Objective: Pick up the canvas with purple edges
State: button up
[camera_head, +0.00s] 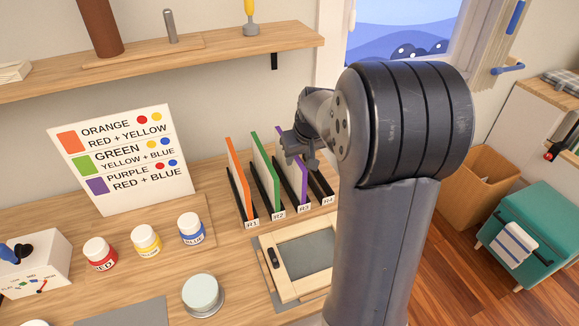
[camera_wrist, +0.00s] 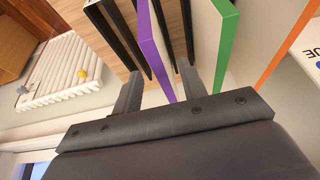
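The canvas with purple edges (camera_head: 302,186) stands upright in the rack slot labelled R3, between the green-edged canvas and slot R4. In the wrist view its purple edge (camera_wrist: 155,52) runs between my two fingers. My gripper (camera_wrist: 158,72) is open, with one finger on each side of this edge and visible gaps beside it. In the head view my gripper (camera_head: 299,152) is at the top of the canvas and hides part of it. The canvas's lower part sits among the black rack dividers.
The green-edged canvas (camera_head: 265,172) stands close beside in R2, and the orange-edged canvas (camera_head: 239,178) in R1. Slot R4 looks empty. A wooden frame (camera_head: 301,256) lies in front of the rack. Paint jars (camera_head: 147,241) and a colour chart (camera_head: 130,165) are left.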

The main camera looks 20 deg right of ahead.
aim_at(299, 161)
jog(key=shift+w+f, duration=0.1)
jog(key=shift+f, duration=0.4)
jog(key=shift+p+x, duration=0.45)
jog(key=shift+x, duration=1.95)
jog(key=shift+d, duration=0.1)
grip_shut()
jog(key=shift+r, duration=0.1)
